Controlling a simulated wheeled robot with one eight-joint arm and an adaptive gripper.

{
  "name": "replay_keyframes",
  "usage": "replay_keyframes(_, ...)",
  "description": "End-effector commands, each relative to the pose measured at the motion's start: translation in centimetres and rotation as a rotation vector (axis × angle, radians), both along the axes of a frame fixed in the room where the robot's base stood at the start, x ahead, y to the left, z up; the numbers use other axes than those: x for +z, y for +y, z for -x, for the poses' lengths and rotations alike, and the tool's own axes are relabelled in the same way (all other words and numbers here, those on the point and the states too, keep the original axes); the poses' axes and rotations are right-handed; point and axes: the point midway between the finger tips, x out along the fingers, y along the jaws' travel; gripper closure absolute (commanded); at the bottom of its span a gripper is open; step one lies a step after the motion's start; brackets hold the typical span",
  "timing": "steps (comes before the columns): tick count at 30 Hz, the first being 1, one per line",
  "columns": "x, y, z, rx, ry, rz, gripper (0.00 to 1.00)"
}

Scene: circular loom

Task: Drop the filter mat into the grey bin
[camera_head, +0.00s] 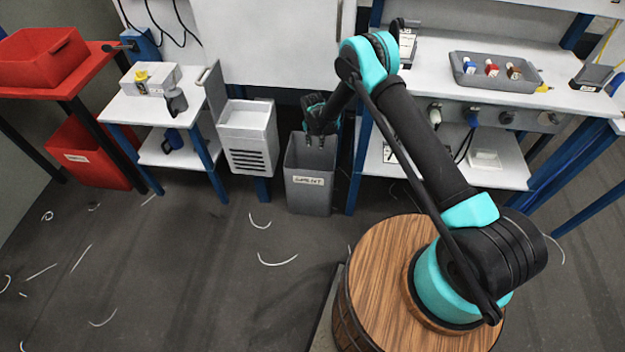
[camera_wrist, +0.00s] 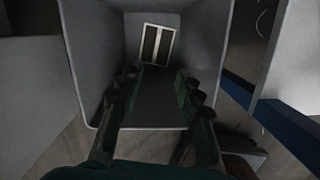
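The grey bin (camera_head: 309,199) stands on the floor between the two work tables, with a label on its front. My gripper (camera_head: 316,141) is over the bin's mouth, pointing down. In the wrist view the gripper (camera_wrist: 157,88) is open, its fingers apart with nothing between them. The wrist view looks down into the bin (camera_wrist: 88,62). A small white-framed panel with dark strips, which looks like the filter mat (camera_wrist: 157,45), is inside the bin, beyond the fingertips and apart from them. I cannot tell whether it lies flat or leans on the wall.
A white vented unit (camera_head: 250,150) stands left of the bin. A white bench (camera_head: 440,80) with a grey tray (camera_head: 495,85) of small bottles is to the right. Red bins (camera_head: 40,57) are at the far left. White thread scraps lie on the open floor.

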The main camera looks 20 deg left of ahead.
Motion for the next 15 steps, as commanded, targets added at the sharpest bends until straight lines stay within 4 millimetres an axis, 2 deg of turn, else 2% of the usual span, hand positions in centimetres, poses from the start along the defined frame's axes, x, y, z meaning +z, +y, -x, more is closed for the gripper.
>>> replay_keyframes(9, 4.6, -0.1, 0.7, 0.0, 0.0, 0.0, 0.65)
replay_keyframes(15, 6.4, 0.0, 1.0, 0.0, 0.0, 0.0, 0.65)
